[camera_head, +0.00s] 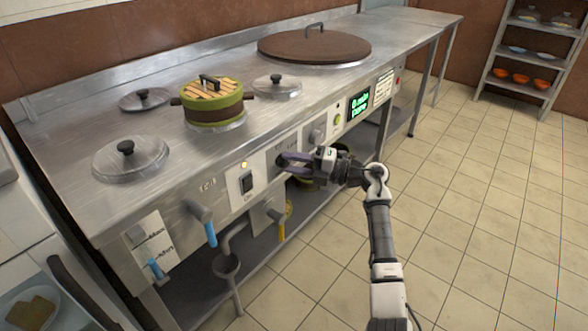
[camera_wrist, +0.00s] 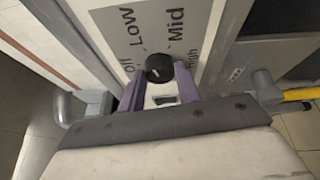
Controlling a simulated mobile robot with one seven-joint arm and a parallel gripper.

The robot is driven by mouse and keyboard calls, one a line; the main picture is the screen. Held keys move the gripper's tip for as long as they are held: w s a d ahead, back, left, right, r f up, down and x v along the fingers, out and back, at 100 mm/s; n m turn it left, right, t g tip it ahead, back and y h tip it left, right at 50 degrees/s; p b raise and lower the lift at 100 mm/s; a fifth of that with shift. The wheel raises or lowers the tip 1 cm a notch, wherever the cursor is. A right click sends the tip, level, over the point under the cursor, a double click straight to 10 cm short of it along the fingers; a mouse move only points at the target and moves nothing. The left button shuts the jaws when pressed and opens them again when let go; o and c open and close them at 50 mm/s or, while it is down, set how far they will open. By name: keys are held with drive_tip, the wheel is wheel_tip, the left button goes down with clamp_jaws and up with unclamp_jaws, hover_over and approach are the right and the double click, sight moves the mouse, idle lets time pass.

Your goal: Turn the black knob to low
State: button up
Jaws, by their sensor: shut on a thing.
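The black knob (camera_wrist: 159,67) sits on a light panel (camera_wrist: 185,14) printed "Off", "Low", "Mid" and "High" in the wrist view. It has a small pale mark on its face, but I cannot tell for sure which label it points to. My gripper (camera_wrist: 159,78) has its two purple fingers on either side of the knob, shut on it.
Beside the gripper is a black switch (camera_head: 246,183) under a lit lamp. Below are a blue-handled tap (camera_head: 210,233) and a yellow handle (camera_head: 281,231), also close by in the wrist view (camera_wrist: 299,95). A green steamer pot (camera_head: 213,108) stands on the stove. The tiled floor at right is clear.

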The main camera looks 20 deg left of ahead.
drive_tip(key=shift+r+n+h+b, duration=0.1)
drive_tip(key=shift+n+h+b, duration=0.35)
drive_tip(key=shift+n, duration=0.55)
drive_tip(key=o, duration=1)
drive_tip(key=d, duration=0.9)
drive_tip(key=d+r+p, duration=0.1)
drive_tip(key=d, duration=0.3)
drive_tip(key=shift+w+d+r, duration=0.1)
drive_tip(key=shift+w+d, duration=0.25)
drive_tip(key=shift+d, duration=0.05)
drive_tip(key=shift+d, duration=0.1)
